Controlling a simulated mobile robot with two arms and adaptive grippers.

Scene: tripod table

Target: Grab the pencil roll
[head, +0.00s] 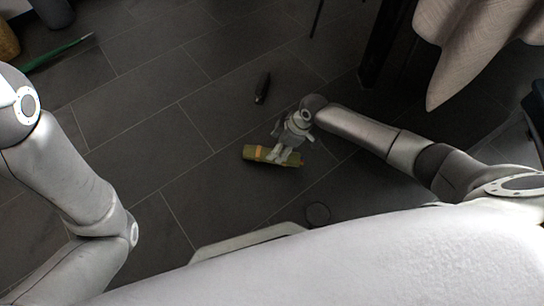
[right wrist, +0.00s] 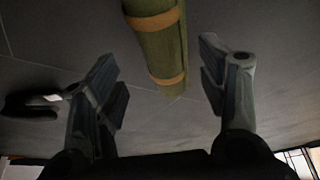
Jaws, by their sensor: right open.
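The pencil roll (head: 252,152) is an olive-green cylinder with orange bands, lying on the dark tiled floor in the head view. My right gripper (head: 280,152) is over its right part and hides some of it. In the right wrist view the roll (right wrist: 162,50) shows between the spread fingers of the open right gripper (right wrist: 160,68). It is nearer the top of that picture, with a gap to each finger. I cannot tell the height of the fingers above it. My left arm shows at the left of the head view, but its gripper is out of view.
A small black object (head: 262,87) lies on the floor beyond the roll. A green stick-like thing (head: 58,52) is at the upper left. Pale cloth (head: 470,45) hangs at the upper right beside a dark post (head: 382,45). Floor left of the roll is clear.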

